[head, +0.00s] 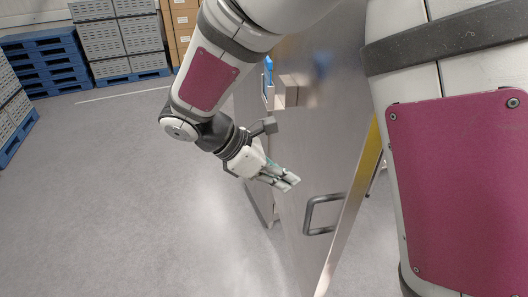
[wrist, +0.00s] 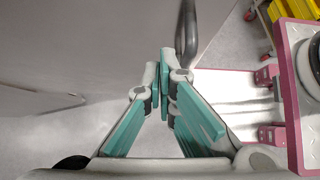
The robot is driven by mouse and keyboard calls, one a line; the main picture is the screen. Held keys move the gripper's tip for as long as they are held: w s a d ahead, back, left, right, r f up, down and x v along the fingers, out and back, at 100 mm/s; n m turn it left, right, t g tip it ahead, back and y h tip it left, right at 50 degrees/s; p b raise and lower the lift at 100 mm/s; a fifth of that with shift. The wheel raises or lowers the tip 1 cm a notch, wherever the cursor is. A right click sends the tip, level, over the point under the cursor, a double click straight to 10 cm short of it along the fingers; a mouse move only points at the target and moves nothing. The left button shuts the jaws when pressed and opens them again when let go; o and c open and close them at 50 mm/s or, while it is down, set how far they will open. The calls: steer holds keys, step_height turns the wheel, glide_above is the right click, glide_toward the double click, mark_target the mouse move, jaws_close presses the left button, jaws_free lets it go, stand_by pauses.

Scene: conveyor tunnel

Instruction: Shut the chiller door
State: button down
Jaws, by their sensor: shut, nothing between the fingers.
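The chiller door (head: 335,130) is a tall grey metal panel in the middle of the head view. It has a dark bar handle (head: 318,214) low near its right edge and a yellow strip along that edge. Floor shows past this edge, so the door appears to stand open. My gripper (head: 289,181) is at the door's face, left of and above the handle in the picture. Its teal-padded fingers are shut and empty. In the wrist view the fingertips (wrist: 167,72) are just below the handle (wrist: 188,32); I cannot tell whether they touch the door.
Blue pallets (head: 48,62) and stacks of grey crates (head: 118,38) stand at the back left, beside brown boxes (head: 182,22). The grey floor (head: 130,190) left of the door is clear. Yellow bins (wrist: 292,14) on a red frame show at the upper right of the wrist view.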

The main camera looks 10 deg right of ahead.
mark_target(324, 191)
steer(key=shift+w+d+f+p, duration=0.1)
steer(key=shift+d+f+p, duration=0.15)
steer(key=shift+d, duration=0.7)
steer(key=shift+s+d+f+p, duration=0.15)
steer(key=shift+d+f, duration=0.2)
steer(key=shift+d, duration=0.6)
steer(key=shift+w+d+f+p, duration=0.2)
steer(key=shift+d+f, duration=0.1)
steer(key=shift+d, duration=0.65)
